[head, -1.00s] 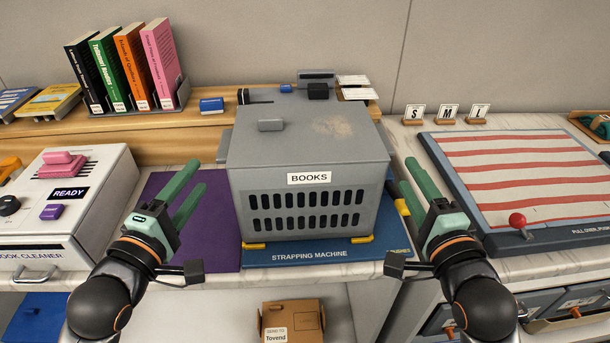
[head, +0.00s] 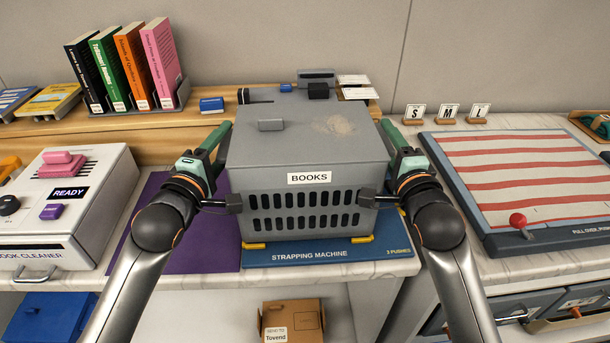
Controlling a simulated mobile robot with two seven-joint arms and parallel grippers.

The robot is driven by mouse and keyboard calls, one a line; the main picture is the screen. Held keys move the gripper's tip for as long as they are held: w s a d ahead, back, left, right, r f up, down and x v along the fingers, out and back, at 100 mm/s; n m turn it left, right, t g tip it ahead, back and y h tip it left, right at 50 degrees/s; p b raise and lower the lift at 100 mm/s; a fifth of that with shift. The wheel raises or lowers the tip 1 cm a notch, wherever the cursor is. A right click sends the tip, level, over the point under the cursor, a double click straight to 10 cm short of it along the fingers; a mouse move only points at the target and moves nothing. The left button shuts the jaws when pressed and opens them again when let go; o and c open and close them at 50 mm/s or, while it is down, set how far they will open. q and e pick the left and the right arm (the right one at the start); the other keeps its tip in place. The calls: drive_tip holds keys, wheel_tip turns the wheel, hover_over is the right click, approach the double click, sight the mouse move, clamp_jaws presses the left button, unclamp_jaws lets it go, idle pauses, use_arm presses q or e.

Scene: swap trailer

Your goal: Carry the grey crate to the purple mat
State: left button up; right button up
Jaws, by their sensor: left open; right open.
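The grey crate (head: 265,180), lidded and labelled BOOKS, stands upright on the blue strapping machine (head: 310,255) in the middle of the head view. The purple mat (head: 190,245) lies flat on the counter just left of the machine, and its visible part is bare. My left gripper (head: 218,140) is open at the crate's left side, near its upper edge. My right gripper (head: 390,133) is open at the crate's right side, at a similar height. The fingertips are partly hidden, and I cannot tell whether they touch the crate.
The white book cleaner (head: 75,225) stands left of the mat. A striped board (head: 520,170) with a red-knobbed lever lies on the right. Books in a rack (head: 180,92) stand on the wooden shelf behind. A cardboard box (head: 292,318) is below the counter.

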use_arm(q)
clamp_jaws()
use_arm(e)
clamp_jaws()
idle(1.1)
use_arm(q)
drive_tip(key=shift+r, duration=0.1)
use_arm(e)
drive_tip(key=shift+r, duration=0.1)
